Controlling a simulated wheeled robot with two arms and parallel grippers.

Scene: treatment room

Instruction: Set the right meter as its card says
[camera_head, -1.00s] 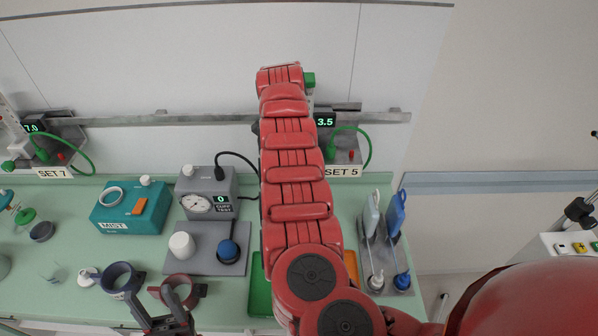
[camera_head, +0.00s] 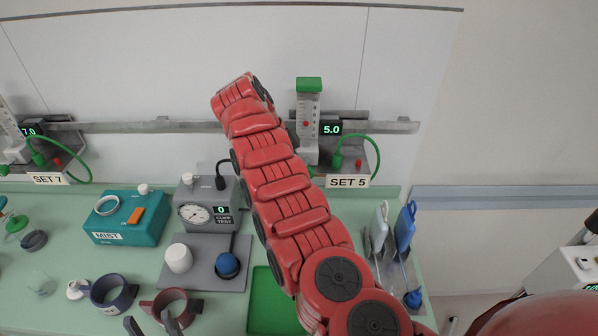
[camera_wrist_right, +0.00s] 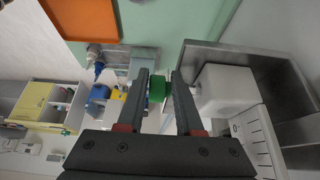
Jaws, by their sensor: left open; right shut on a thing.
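The right meter (camera_head: 309,128) is on the wall rail, with a clear scale tube, a green top and a red mark inside. Its display (camera_head: 331,128) reads 5.0. The card (camera_head: 347,181) below it says SET 5. In the right wrist view, my right gripper (camera_wrist_right: 165,85) is shut on a green knob (camera_wrist_right: 157,89) beside the meter's white body (camera_wrist_right: 224,90). My left gripper (camera_head: 152,324) is open and empty at the bottom edge, near a red ring holder.
The left meter (camera_head: 28,132) reads 7.0, with a SET 7 card (camera_head: 48,179). The counter holds a teal MIST box (camera_head: 128,218), a grey cuff tester (camera_head: 207,207), a green tray (camera_head: 268,300) and ring holders. Blue and white probes (camera_head: 404,228) stand at right.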

